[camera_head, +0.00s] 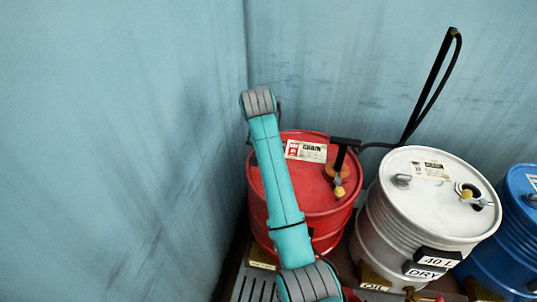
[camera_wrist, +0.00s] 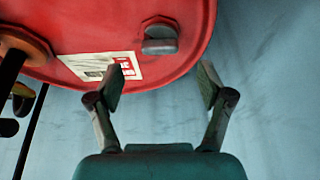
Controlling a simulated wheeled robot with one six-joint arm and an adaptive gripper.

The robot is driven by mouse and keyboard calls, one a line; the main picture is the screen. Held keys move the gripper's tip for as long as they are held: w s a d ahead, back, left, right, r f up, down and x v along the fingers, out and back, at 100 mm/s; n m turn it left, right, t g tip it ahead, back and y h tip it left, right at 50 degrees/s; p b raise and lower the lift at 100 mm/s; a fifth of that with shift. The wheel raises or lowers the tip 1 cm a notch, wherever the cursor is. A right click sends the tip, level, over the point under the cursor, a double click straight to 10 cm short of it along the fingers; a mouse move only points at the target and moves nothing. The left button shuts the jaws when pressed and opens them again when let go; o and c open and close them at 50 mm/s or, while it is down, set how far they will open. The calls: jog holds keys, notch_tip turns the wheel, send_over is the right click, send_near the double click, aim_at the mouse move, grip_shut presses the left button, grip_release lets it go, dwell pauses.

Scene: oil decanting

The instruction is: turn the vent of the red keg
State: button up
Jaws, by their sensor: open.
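The red keg (camera_head: 325,215) stands in the corner, partly hidden behind my arm in the head view. Its red top also fills the upper part of the wrist view (camera_wrist: 110,25). The vent, a small grey cap with a raised grip (camera_wrist: 160,38), sits near the rim of that top. My gripper (camera_wrist: 163,83) is open and empty, its two fingers spread apart below the vent in the wrist picture. In the head view my arm hides the vent and gripper.
A paper label (camera_wrist: 100,66) lies on the red top beside the vent. A white keg (camera_head: 380,235) and a blue keg (camera_head: 510,240) stand to the right. Walls (camera_head: 130,130) close in behind and left.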

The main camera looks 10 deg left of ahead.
jog(key=x, duration=0.5)
jog(key=shift+w+f, duration=0.15)
jog(key=shift+f, duration=0.25)
jog(key=c, duration=1.2)
